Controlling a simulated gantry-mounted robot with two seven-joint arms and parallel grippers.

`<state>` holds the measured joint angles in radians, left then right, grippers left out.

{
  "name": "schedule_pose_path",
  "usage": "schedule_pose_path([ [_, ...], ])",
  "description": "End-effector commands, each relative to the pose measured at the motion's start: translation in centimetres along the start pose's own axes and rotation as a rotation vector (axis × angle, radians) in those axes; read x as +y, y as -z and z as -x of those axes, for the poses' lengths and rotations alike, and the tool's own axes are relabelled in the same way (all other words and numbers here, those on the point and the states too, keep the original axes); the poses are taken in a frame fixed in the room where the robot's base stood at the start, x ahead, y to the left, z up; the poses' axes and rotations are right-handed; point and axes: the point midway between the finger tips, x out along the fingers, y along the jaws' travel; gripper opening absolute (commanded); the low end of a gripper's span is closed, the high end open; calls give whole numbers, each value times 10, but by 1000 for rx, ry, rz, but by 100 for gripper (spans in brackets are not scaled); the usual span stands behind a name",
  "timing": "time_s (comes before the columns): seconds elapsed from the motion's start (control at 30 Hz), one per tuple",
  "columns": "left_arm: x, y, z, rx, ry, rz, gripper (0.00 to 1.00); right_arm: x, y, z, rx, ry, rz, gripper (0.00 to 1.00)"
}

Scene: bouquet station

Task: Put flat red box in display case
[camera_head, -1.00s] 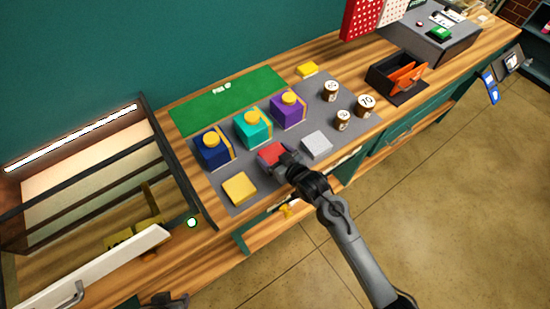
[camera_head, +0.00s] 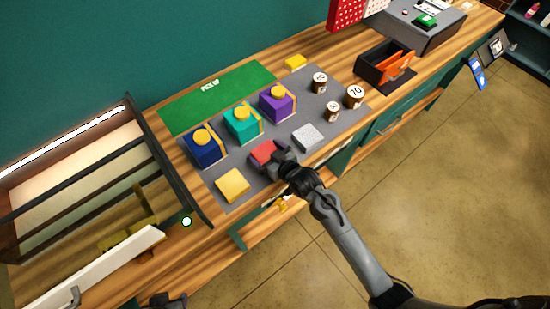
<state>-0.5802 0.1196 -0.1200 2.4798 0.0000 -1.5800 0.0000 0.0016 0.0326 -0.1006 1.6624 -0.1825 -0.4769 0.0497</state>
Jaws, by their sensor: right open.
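The flat red box (camera_head: 263,151) lies on the grey mat (camera_head: 221,196), between a flat yellow box (camera_head: 232,184) and a flat silver-white box (camera_head: 307,137). My right gripper (camera_head: 274,160) is open at the red box's near right edge and hides part of it. I cannot tell whether the fingers touch it. The display case (camera_head: 160,161) with dark bars and a lit strip stands at the left. Its white front panel or drawer (camera_head: 95,268) is pulled out toward me. A dark part at the bottom edge may be my left arm; its fingers do not show.
Navy (camera_head: 204,147), teal (camera_head: 242,123) and purple (camera_head: 276,103) gift boxes stand behind the red box. A black tray (camera_head: 383,66) with orange pieces is farther right. A green mat (camera_head: 180,113) lies behind.

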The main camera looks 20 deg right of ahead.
Motion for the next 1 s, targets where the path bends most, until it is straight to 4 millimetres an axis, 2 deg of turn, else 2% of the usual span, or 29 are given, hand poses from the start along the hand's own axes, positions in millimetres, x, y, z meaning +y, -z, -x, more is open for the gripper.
schedule_pose_path([
  [0.17, 1, 1, 3, 1, -5, 6, 40, 0, 0, 20, 0, 0, 0, 100],
  [0.6, 0, 3, 8, 1, -1, 2, 40, 0, 0, 96, -1, 0, 1, 100],
  [0.9, -2, 3, 9, -1, 5, -7, 40, 0, -1, 120, -7, -2, 1, 100],
  [1.0, -2, 3, 9, -1, 5, -6, 40, 0, -8, 128, -56, -14, 2, 100],
])
